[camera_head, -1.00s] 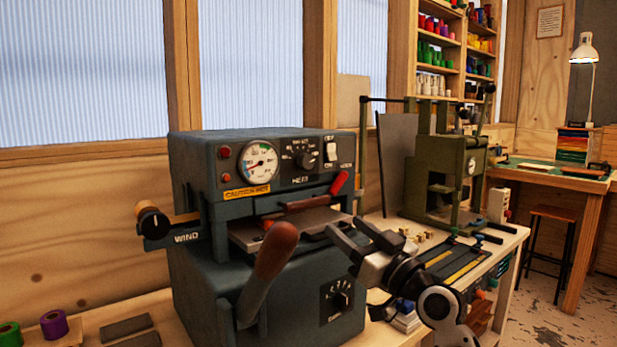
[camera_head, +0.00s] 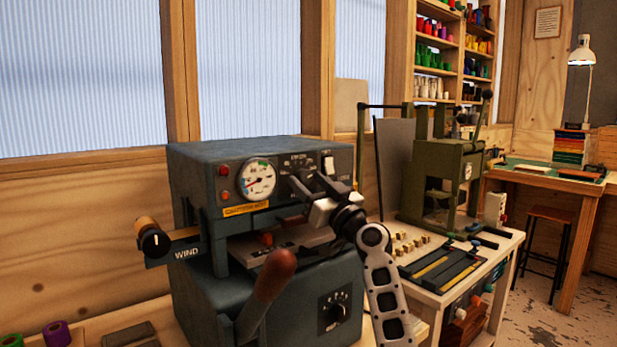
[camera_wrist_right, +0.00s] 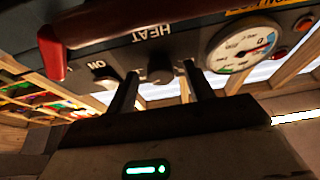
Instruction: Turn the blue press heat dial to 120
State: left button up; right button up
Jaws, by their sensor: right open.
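The blue-grey press (camera_head: 260,150) stands on the left of the bench, with a round gauge (camera_head: 258,179) on its upper panel. The heat dial, a dark knob (camera_wrist_right: 160,69) under the upside-down HEAT lettering, shows in the right wrist view. In the head view my gripper largely covers it. My right gripper (camera_head: 310,181) is open at the panel, pointing at the dial. In the right wrist view its two fingers (camera_wrist_right: 160,80) lie on either side of the knob; contact cannot be told. The dial's setting is not readable. My left gripper is not in view.
A brown-handled lever (camera_head: 270,275) rises in front of the press. A red handle (camera_wrist_right: 52,52) is close to my right gripper. A switch (camera_wrist_right: 103,73) sits beside the dial. A lower dial (camera_head: 335,308) and the WIND knob (camera_head: 154,240) are apart from it. A green press (camera_head: 440,180) stands right.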

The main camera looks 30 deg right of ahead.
jog(key=shift+w+r, duration=0.2)
jog(key=shift+w, duration=0.2)
jog(key=shift+c, duration=0.3)
